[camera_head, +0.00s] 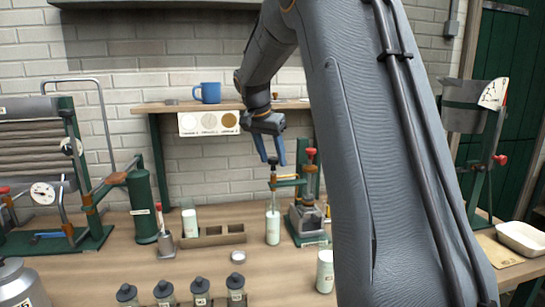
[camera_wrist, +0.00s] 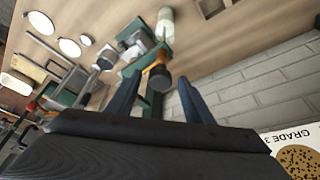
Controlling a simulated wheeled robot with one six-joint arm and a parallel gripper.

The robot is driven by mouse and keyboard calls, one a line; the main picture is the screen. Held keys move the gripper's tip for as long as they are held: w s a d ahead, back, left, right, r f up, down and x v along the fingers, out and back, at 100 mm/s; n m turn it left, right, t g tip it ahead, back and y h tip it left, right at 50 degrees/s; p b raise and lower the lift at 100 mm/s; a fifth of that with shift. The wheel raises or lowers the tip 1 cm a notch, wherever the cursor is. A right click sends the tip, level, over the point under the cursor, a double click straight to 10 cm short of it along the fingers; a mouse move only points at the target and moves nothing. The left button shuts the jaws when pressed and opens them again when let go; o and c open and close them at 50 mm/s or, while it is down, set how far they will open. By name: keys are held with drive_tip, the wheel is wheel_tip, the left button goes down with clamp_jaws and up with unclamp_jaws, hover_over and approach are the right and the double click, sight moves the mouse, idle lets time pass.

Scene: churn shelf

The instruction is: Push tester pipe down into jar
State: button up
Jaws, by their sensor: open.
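The jar (camera_head: 272,227) stands upright on the bench, pale and bottle-shaped. The tester pipe (camera_head: 273,180) rises above it with a dark knob on top, beside a green bracket. Whether the pipe's lower end is inside the jar's mouth is too small to tell. My gripper (camera_head: 272,161) points down with its blue fingers apart, right over the knob. In the wrist view, my gripper (camera_wrist: 160,86) has its fingers either side of a dark round knob (camera_wrist: 159,79), with no clear contact. The white jar (camera_wrist: 165,20) shows beyond it there.
A green stand with a red knob (camera_head: 310,152) is just right of the pipe. A wooden tray (camera_head: 228,238) and small white lid (camera_head: 238,256) lie left. Several dark-topped bottles line the front. A shelf (camera_head: 160,107) with a blue mug (camera_head: 208,92) is behind my gripper.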

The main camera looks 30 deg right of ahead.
drive_tip(key=b+v, duration=0.1)
drive_tip(key=v, duration=0.6)
drive_tip(key=shift+a+r+b, duration=0.15)
drive_tip(key=shift+r+b, duration=0.15)
drive_tip(key=shift+r, duration=0.05)
drive_tip(key=shift+s, duration=0.1)
